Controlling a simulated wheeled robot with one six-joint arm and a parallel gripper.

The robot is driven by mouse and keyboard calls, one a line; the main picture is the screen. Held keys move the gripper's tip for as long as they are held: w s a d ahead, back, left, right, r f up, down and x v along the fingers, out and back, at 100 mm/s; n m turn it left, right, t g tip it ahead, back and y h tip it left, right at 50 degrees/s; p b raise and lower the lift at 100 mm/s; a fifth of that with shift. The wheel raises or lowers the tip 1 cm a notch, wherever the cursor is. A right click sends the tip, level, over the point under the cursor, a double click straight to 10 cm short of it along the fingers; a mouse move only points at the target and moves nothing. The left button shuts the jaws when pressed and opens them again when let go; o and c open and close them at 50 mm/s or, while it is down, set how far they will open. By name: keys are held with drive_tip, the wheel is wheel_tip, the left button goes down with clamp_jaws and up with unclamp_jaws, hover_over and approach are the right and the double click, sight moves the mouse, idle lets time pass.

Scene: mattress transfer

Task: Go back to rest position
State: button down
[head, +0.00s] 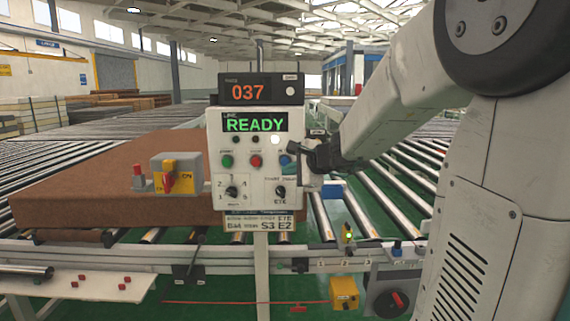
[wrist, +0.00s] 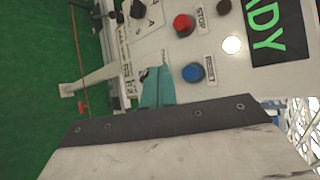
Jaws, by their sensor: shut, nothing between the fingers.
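My gripper (head: 300,152) is dark and sits in front of the right edge of the grey control panel (head: 215,145), close to the blue button (head: 285,160). Its fingers are shut with nothing between them. In the wrist view, a teal piece (wrist: 157,88) juts out past the dark bolted edge toward the panel face, near the blue button (wrist: 193,72). I cannot tell whether anything touches the panel. The panel's green display (head: 254,123) reads READY, and a white lamp (head: 275,139) looks lit.
A red counter (head: 248,92) above the panel reads 037. A brown mattress (head: 100,185) lies on rollers behind and left. Rollers (head: 375,205) run at the right. A yellow box (head: 344,293) sits low in front.

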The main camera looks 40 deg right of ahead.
idle(0.4)
drive_tip(key=s+a+f+n+g+y, duration=0.25)
drive_tip(key=s+a+n+g, duration=0.2)
drive_tip(key=s+a, duration=0.25)
drive_tip(key=s+a+f+n+g+y, duration=0.1)
drive_tip(key=s+a+f+n+g, duration=0.25)
drive_tip(key=s+a+n, duration=0.35)
drive_tip(key=s+a+f+n+g+h, duration=0.1)
drive_tip(key=s+n, duration=0.3)
drive_tip(key=s, duration=0.5)
drive_tip(key=s+a+f+n+g+h, duration=0.1)
drive_tip(key=s+a+n+g+h, duration=0.1)
drive_tip(key=s, duration=0.7)
drive_tip(key=a+n+h, duration=0.1)
drive_tip(key=n+h, duration=0.1)
drive_tip(key=n, duration=0.1)
drive_tip(key=shift+s+a+g, duration=0.3)
drive_tip(key=shift+s+a, duration=0.05)
drive_tip(key=shift+s, duration=0.05)
drive_tip(key=shift+f, duration=0.1)
